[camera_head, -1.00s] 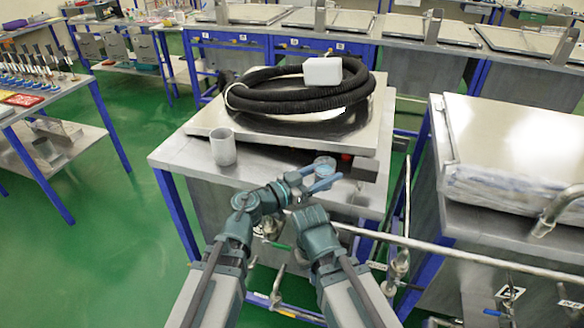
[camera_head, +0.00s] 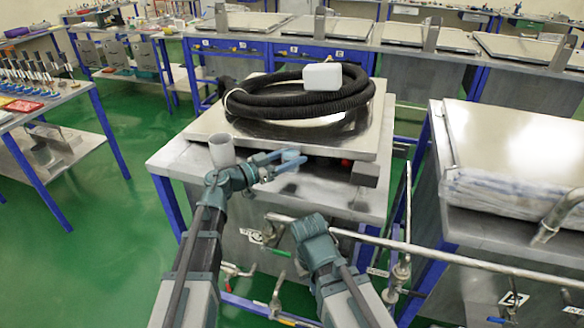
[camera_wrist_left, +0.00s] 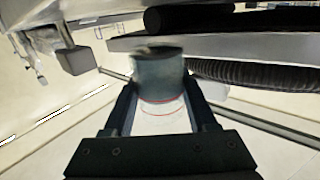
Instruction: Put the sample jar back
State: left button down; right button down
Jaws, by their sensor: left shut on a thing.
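My left gripper (camera_head: 284,162) is shut on the sample jar (camera_head: 291,156), which shows as a small bluish round top between the fingers. The jar is at the front part of the metal table, in front of the raised lid plate. In the left wrist view the jar (camera_wrist_left: 160,85) sits between both fingers, with a dark upper part, a thin red line and a pale lower part. I cannot tell whether it touches the table. My right gripper (camera_head: 312,230) is lower, in front of the table edge; its fingers are hidden.
A grey cup (camera_head: 222,148) stands on the table left of the jar, close to my left wrist. A black coiled hose (camera_head: 262,104) and a white block (camera_head: 322,76) lie on the lid plate (camera_head: 205,124). A dark block (camera_head: 365,173) is at right. A pipe rail (camera_head: 400,238) crosses in front.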

pick_arm(q)
jog(key=shift+s+f+b, duration=0.1)
jog(key=shift+f+b, duration=1.1)
jog(key=shift+f, duration=0.5)
jog(key=shift+f, duration=0.1)
jog(key=shift+f, duration=0.15)
jog(key=shift+c, duration=1)
grip_release()
jog(key=shift+r, duration=0.25)
jog(key=shift+s+a, duration=0.2)
jog(key=shift+a, duration=0.05)
jog(key=v, duration=1.1)
jog(key=shift+a, duration=0.15)
